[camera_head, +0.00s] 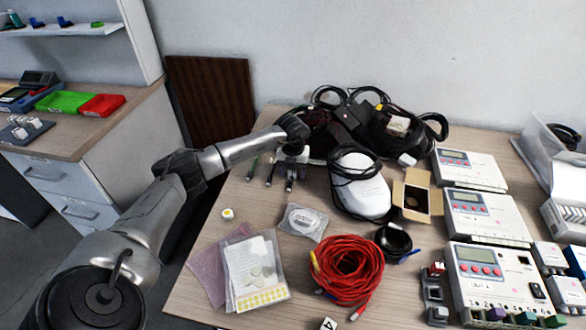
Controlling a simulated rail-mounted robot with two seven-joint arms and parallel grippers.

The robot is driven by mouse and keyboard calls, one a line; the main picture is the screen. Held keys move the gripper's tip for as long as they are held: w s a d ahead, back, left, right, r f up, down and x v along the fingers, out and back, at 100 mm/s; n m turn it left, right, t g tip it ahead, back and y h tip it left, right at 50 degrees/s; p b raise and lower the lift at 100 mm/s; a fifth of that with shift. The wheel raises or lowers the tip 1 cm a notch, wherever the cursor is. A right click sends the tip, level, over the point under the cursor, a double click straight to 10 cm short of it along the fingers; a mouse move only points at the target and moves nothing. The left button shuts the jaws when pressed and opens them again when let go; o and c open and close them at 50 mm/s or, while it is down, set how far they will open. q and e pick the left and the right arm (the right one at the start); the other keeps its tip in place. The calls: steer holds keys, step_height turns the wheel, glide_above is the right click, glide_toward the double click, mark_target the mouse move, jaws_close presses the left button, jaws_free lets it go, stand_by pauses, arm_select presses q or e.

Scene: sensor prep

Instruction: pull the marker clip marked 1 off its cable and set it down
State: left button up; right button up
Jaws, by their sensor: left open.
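My left gripper (290,184) is open above the back left part of the table, fingers pointing down. A clip marked 1 cannot be made out; the gripper and wrist may hide part of the cables. My right gripper is not in view.
Black cables (405,135) pile at the back. A white device (360,188), an open cardboard box (416,198), a red cable coil (345,268) and plastic bags (250,270) lie on the table (205,290). White meter units (490,218) line the right side.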

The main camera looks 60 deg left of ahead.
arm_select(q)
steer(key=shift+c, duration=0.4)
steer(key=c, duration=1)
